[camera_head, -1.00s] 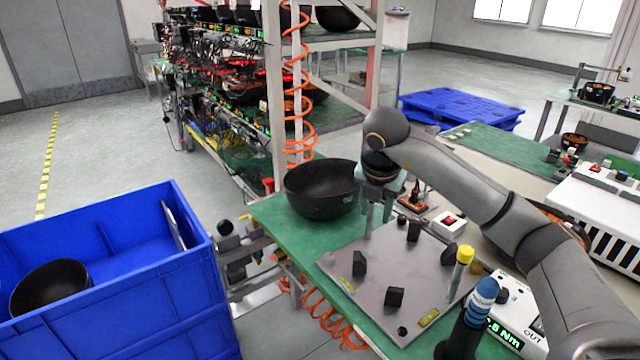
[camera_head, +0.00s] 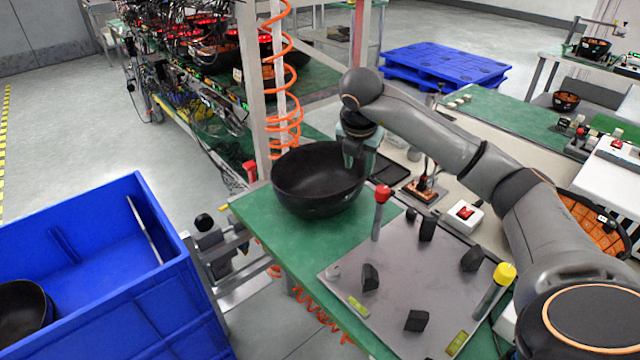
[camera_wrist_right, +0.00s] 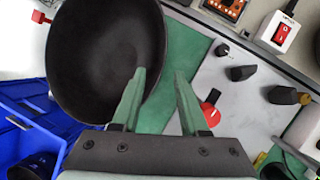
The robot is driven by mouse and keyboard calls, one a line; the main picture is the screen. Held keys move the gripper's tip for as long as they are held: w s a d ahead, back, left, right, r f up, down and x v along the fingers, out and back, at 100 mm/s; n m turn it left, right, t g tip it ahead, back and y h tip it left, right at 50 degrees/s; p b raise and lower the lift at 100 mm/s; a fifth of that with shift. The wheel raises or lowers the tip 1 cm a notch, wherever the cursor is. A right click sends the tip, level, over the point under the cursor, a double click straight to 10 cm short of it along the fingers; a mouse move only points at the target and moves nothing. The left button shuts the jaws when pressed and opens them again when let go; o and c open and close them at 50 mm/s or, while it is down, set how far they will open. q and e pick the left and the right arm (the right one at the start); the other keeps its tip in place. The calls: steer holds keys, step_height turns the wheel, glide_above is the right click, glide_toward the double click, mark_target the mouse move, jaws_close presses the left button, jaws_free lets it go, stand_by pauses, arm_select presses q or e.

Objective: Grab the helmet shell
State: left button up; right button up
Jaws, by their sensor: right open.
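The helmet shell (camera_head: 312,182) is a black bowl, open side up, on the green table (camera_head: 262,222). It also shows in the right wrist view (camera_wrist_right: 95,50). My right gripper (camera_head: 357,152) is at the shell's right rim. In the right wrist view my right gripper (camera_wrist_right: 160,75) is open, one pale green finger over the shell's inside and the other outside its rim. I cannot tell whether either finger touches the shell. My left gripper is not in view.
A grey fixture plate (camera_head: 395,290) with black blocks, a red knob (camera_head: 382,194) and a yellow knob (camera_head: 505,272) is in front. A blue bin (camera_head: 150,290) with another black shell (camera_head: 22,308) stands left. A rack post and orange coiled hose (camera_head: 282,90) rise behind the shell.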

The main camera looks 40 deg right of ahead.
mark_target(360, 187)
steer(key=x, duration=0.8)
steer(key=shift+d+f+p, duration=0.1)
steer(key=shift+d+p, duration=0.1)
steer(key=shift+p, duration=0.1)
jaws_close()
steer(key=shift+s, duration=0.1)
stand_by(1.0)
